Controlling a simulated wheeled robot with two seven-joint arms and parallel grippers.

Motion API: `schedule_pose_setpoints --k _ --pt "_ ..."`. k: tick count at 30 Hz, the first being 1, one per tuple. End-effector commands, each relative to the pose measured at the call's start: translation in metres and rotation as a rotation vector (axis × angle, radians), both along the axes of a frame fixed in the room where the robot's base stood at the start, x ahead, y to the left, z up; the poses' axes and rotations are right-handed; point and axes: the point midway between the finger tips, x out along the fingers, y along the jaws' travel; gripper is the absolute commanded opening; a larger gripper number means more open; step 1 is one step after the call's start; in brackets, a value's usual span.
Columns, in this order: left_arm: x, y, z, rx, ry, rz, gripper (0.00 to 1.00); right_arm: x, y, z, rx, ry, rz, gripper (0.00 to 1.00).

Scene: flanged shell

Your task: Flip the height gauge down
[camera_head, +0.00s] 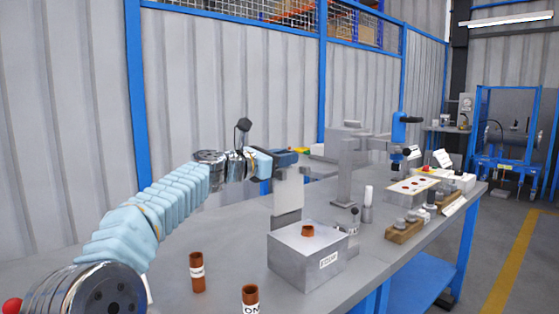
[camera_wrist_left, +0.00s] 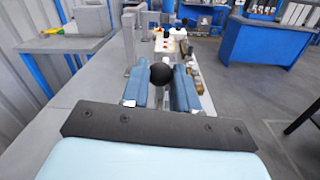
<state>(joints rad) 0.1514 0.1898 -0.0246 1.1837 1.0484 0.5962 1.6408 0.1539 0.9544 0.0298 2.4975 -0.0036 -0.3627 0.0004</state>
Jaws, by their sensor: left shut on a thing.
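My left gripper (camera_head: 292,156) reaches in from the left above the bench, with its blue fingers pointing right. In the left wrist view, the fingers (camera_wrist_left: 161,92) are shut on a black round knob (camera_wrist_left: 161,73). The knob is hidden in the head view. A pale upright plate (camera_head: 288,192) stands just below the fingers; I cannot tell whether it joins the knob or is part of the height gauge. My right gripper is not in view.
A steel block (camera_head: 308,258) with a brown bushing in its top sits at the bench front. Two loose brown bushings, (camera_head: 197,272) and (camera_head: 250,299), stand left of it. A grey column (camera_head: 347,165) and a blue-headed stand (camera_head: 398,128) rise behind.

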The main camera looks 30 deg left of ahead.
Motion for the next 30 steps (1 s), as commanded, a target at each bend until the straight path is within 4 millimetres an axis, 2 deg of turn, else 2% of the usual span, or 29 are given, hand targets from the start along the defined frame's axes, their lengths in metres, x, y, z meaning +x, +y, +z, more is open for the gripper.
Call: schedule_pose_setpoints --k 15,21,30 --pt "-0.022 -0.052 -0.011 0.336 -0.141 -0.001 0.00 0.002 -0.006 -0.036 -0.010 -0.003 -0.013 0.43" --pt "-0.026 -0.063 -0.014 0.414 -0.173 -0.001 0.00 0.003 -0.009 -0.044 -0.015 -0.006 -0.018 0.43" --pt "-0.028 -0.068 -0.015 0.455 -0.188 0.000 0.00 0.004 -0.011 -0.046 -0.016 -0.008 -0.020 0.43"
